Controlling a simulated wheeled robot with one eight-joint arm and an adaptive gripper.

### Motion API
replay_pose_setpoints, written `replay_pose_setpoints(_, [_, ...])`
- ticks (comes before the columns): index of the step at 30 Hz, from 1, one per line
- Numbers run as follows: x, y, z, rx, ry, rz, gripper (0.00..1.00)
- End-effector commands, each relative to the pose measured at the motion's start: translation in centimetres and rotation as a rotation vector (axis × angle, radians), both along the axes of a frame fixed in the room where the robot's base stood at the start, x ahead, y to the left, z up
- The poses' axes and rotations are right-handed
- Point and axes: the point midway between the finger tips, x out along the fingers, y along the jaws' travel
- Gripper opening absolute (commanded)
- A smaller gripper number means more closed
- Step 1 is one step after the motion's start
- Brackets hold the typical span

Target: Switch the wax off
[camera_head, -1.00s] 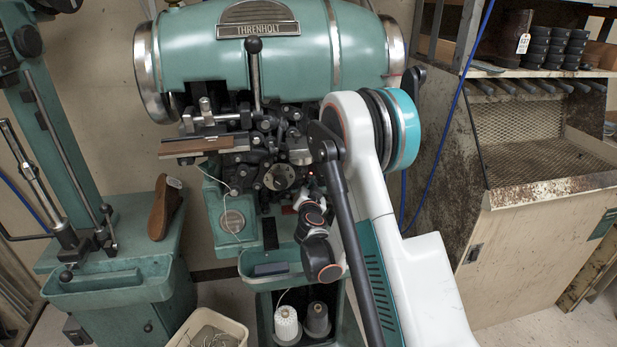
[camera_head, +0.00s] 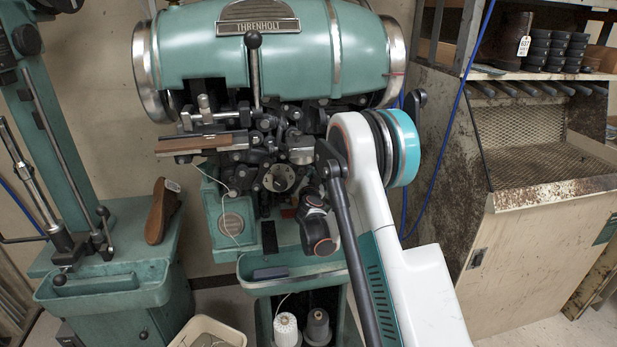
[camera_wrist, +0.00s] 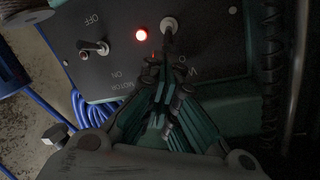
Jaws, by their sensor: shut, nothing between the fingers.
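A dark switch panel (camera_wrist: 215,45) fills the upper part of the wrist view. It carries a left toggle switch (camera_wrist: 93,47) marked OFF, ON and MOTOR. A lit red lamp (camera_wrist: 141,35) sits between it and a right toggle switch (camera_wrist: 168,24). The right switch's lever looks light-tipped; its ON mark is partly covered and no name for it is readable. My gripper (camera_wrist: 165,75) is shut and empty, its tips just below the right switch; I cannot tell whether they touch it. In the head view the green stitcher (camera_head: 265,50) hides the panel and gripper.
Blue cables (camera_wrist: 90,110) hang beside the panel in the wrist view. In the head view, a green trough (camera_head: 290,270) lies below the machine head, with thread cones (camera_head: 287,330) beneath.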

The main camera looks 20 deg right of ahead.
Motion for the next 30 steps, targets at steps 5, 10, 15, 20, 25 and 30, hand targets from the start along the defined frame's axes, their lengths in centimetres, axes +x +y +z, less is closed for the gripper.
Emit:
replay_pose_setpoints(5, [-0.05,0.00,-0.03,0.000,0.000,0.000,0.00])
replay_pose_setpoints(10, [-0.18,0.03,-0.19,0.000,0.000,0.000,0.00])
replay_pose_setpoints(15, [-0.26,0.05,-0.30,0.000,0.000,0.000,0.00])
replay_pose_setpoints(20, [-0.33,0.06,-0.40,0.000,0.000,0.000,0.00])
replay_pose_setpoints(25, [-0.42,0.08,-0.52,0.000,0.000,0.000,0.00])
replay_pose_setpoints(30, [-0.56,0.12,-0.76,0.000,0.000,0.000,0.00])
